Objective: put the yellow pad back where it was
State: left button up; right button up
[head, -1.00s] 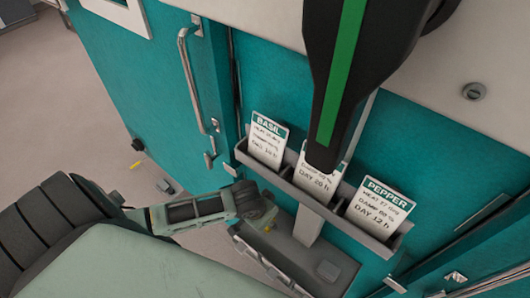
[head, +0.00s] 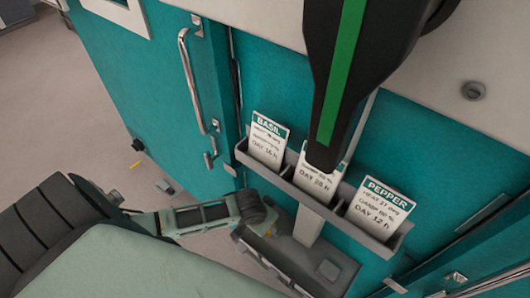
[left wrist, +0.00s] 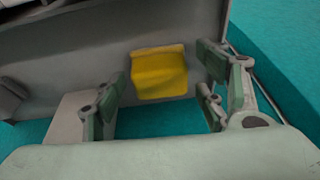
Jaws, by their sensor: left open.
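The yellow pad (left wrist: 158,74) shows in the left wrist view, lying against a grey surface (left wrist: 60,60), between and just beyond my left gripper's fingers. My left gripper (left wrist: 163,92) is open, with a finger on each side of the pad and nothing clasped. In the head view my left gripper (head: 268,226) is low, by the grey ledge (head: 290,262) under the card holder; the pad is mostly hidden there. I cannot tell whether the fingers touch the pad. My right gripper is not in view.
A grey card holder (head: 250,160) on the teal chamber front carries a BASIL card (head: 266,143), a partly covered card (head: 313,183) and a PEPPER card (head: 379,208). A door handle (head: 190,85) stands out at upper left.

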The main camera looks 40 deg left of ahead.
pick_arm(q)
jog(key=p+v, duration=0.1)
jog(key=v, duration=1.1)
dwell(0.4)
